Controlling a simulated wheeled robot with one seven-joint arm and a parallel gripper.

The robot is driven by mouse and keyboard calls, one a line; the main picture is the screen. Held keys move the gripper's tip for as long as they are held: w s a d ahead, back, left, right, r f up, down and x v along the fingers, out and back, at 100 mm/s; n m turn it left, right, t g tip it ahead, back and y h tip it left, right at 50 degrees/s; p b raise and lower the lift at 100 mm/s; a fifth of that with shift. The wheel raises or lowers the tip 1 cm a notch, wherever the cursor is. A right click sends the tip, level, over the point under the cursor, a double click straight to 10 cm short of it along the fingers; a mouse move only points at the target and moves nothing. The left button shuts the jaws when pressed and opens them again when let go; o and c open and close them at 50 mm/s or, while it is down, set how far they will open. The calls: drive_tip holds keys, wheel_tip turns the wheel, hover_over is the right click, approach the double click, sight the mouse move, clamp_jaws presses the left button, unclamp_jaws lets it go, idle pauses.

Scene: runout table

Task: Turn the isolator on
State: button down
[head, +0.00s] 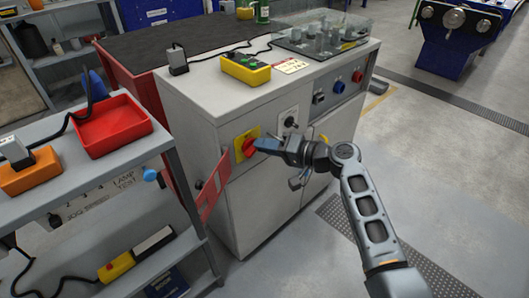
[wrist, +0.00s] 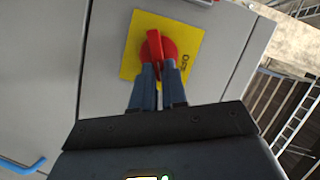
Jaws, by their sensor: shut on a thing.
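The isolator is a red rotary handle (wrist: 155,45) on a yellow plate (wrist: 187,40), on the front of a grey cabinet. In the head view the red handle (head: 249,147) sits on its yellow plate (head: 239,150), partly covered by my gripper. My gripper (head: 258,145) reaches in from the right in the head view. In the wrist view its two blue-grey fingers (wrist: 158,72) are closed on the lower part of the red handle. The handle's upper end points up, slightly tilted, in the wrist view. Most of the plate's lettering is hidden or unreadable.
A red tag or flap (head: 213,187) hangs left of the isolator. A black switch (head: 291,122) is on the cabinet front to the right, with a blue and a red knob (head: 357,76) further along. A shelf with a red tray (head: 112,126) stands left.

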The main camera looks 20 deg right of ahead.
drive_tip(key=m+b, duration=0.1)
drive_tip(key=m, duration=0.1)
drive_tip(key=f+m+t+y+b, duration=0.1)
drive_tip(key=m+b, duration=0.1)
drive_tip(key=shift+d+f+y, duration=0.15)
drive_tip(key=shift+d+y, duration=0.05)
drive_tip(key=shift+y, duration=0.1)
idle(0.5)
drive_tip(key=c, duration=1.2)
unclamp_jaws()
drive_tip(key=shift+o, duration=0.2)
drive_tip(key=v, duration=0.7)
drive_tip(key=shift+s+d, duration=0.2)
drive_tip(key=shift+d, duration=0.05)
